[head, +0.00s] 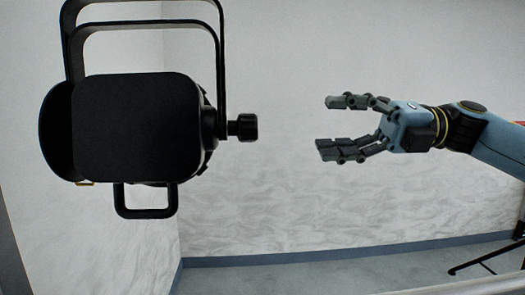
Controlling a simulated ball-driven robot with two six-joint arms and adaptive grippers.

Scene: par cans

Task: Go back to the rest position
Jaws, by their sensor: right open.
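My right gripper (335,125) comes in from the right on its blue arm. Its dark fingers are spread apart and point left, with nothing between them. A black par can (140,125) hangs at the left by its yoke (150,25). A black knob (243,127) sticks out of the can's right side towards my right gripper. The knob and the fingers are clearly apart, with an open gap between them. A black handle loop (146,212) hangs under the can. My left gripper is not in view.
White textured walls (290,200) meet in a corner behind the can. A blue skirting strip (340,251) runs above the grey floor (330,275). A black stand-like leg (490,258) shows at the lower right. The space below my right gripper looks clear.

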